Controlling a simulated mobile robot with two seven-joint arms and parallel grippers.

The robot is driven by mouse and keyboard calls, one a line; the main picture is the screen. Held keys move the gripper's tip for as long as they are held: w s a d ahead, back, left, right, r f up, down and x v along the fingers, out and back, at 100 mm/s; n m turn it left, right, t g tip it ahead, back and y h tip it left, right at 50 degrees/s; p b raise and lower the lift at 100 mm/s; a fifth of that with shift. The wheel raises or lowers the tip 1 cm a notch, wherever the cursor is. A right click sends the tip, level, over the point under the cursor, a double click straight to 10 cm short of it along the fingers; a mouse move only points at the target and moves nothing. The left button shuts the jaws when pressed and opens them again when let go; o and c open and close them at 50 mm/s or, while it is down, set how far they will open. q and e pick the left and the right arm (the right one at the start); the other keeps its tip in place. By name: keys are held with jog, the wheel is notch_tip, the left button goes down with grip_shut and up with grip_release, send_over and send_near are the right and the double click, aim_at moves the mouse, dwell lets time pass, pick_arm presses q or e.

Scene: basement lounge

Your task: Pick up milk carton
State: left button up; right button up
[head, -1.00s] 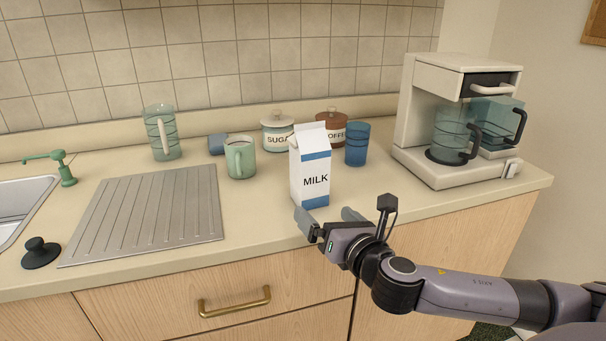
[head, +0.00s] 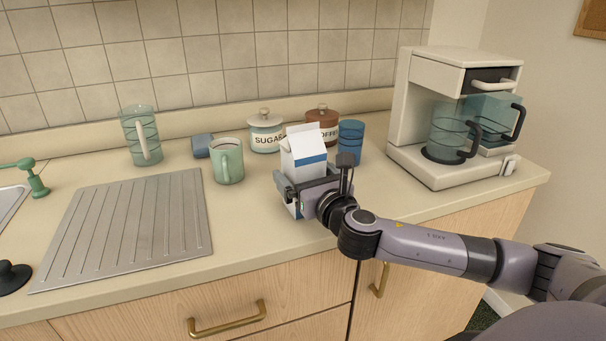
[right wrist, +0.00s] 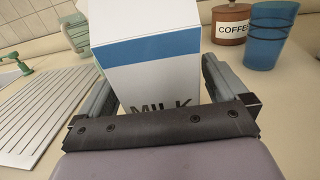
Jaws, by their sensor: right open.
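The milk carton (head: 304,152) is white with a blue band and stands upright on the counter, near its front edge. My right gripper (head: 304,186) is open around the carton, with one finger on each side. In the right wrist view the carton (right wrist: 150,62) fills the space between the two fingers, and the gripper (right wrist: 155,85) body hides its lower part. I cannot tell whether either finger touches it. My left gripper is not in view.
A green mug (head: 228,162), a sugar jar (head: 266,132), a coffee jar (head: 323,122) and a blue cup (head: 350,138) stand close behind the carton. A coffee maker (head: 440,165) is on the right. A metal drainboard (head: 130,225) lies left, with free counter between.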

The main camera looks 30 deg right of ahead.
jog(key=shift+w, duration=0.45)
jog(key=c, duration=1.1)
